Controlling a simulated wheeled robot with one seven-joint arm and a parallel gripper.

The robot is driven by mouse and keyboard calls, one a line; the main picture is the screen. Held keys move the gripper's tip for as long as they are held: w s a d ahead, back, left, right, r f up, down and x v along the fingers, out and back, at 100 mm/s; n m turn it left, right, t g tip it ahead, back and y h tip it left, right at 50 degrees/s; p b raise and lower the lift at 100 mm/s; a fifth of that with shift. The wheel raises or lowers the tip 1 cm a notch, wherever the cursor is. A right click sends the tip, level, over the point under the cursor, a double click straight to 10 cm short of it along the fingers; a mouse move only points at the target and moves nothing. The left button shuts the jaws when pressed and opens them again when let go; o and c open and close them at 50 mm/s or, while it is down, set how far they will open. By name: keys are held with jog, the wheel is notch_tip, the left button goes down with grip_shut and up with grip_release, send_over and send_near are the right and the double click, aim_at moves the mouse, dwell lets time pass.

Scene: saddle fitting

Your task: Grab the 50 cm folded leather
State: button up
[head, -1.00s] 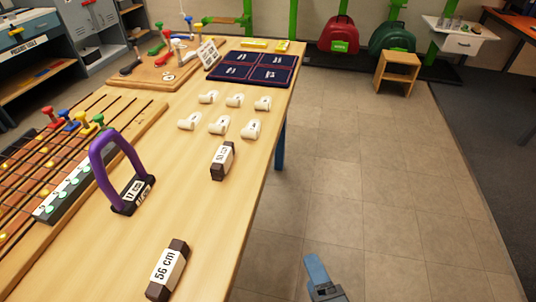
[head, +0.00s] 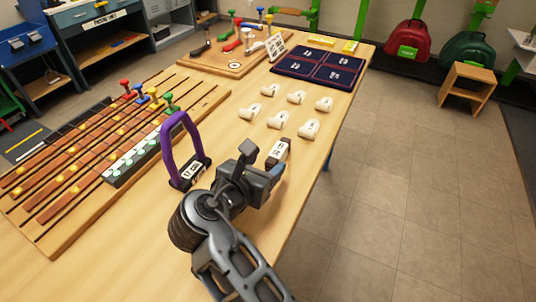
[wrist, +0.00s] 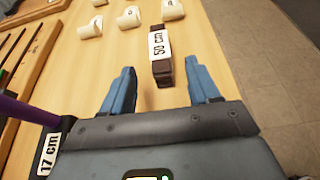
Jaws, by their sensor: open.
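The 50 cm folded leather (wrist: 162,74) is a dark brown bar with a white label reading 50 cm, lying on the table. In the head view it (head: 278,152) lies near the table's right edge, partly hidden by my gripper. My gripper (wrist: 160,88) is open and empty in the wrist view. Its two blue fingers stand left and right of the leather's near end, with clear gaps on both sides. In the head view my gripper (head: 262,168) is just on the near side of the leather.
A purple-handled tool labelled 17 cm (head: 182,150) stands left of my gripper. Several white pieces (head: 277,119) lie beyond the leather. A slotted wooden board (head: 75,250) is at the left, and a dark blue mat (head: 318,68) is at the back. Floor lies right of the table.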

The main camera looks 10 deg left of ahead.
aim_at(273, 158)
jog(key=shift+x, duration=3.75)
grip_shut()
